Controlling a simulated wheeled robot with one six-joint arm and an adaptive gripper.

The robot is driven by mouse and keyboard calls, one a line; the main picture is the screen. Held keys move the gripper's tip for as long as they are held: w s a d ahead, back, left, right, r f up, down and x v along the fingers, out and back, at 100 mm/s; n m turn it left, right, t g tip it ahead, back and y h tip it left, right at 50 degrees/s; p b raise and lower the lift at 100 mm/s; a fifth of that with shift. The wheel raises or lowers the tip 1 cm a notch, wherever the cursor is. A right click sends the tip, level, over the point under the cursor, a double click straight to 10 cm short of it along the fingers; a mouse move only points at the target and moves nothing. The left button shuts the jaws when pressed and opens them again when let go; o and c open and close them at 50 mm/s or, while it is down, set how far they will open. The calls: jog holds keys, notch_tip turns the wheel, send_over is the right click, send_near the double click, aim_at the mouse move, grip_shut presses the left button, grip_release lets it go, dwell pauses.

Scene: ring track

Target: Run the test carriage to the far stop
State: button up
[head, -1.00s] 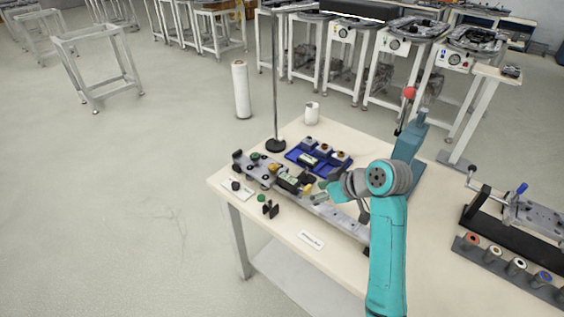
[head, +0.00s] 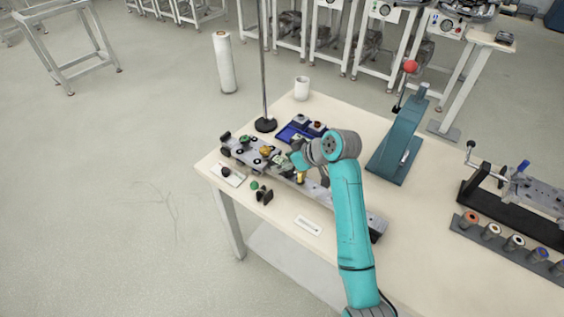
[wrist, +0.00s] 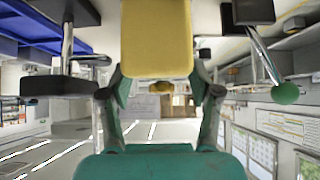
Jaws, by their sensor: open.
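The rail (head: 345,207) runs diagonally along the table's near left side, with a carriage (head: 277,160) on its upper left half. A yellow block (head: 299,177) stands by the carriage, just under my gripper (head: 298,160). Which part it belongs to is partly hidden by my wrist. In the wrist view the yellow block (wrist: 156,40) fills the top centre, between and beyond the two dark green fingers of my gripper (wrist: 160,85). The fingers are apart; contact with the block cannot be told. The far stop cannot be made out for certain.
A blue tray (head: 289,136) lies behind the rail, near a thin upright pole (head: 263,70). A teal lever press (head: 398,150) stands right of my arm. Black brackets (head: 264,196) and a white label (head: 308,225) lie in front of the rail.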

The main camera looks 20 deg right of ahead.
aim_at(269, 151)
jog(key=shift+x, duration=0.85)
jog(key=shift+c, duration=0.2)
grip_shut()
jog(key=w+a, duration=0.2)
jog(key=w, duration=0.1)
jog(key=w+a, duration=0.2)
jog(key=shift+w+r, duration=0.1)
jog(key=shift+w, duration=0.05)
jog(key=shift+o, duration=0.2)
grip_release()
jog(key=v, duration=1.2)
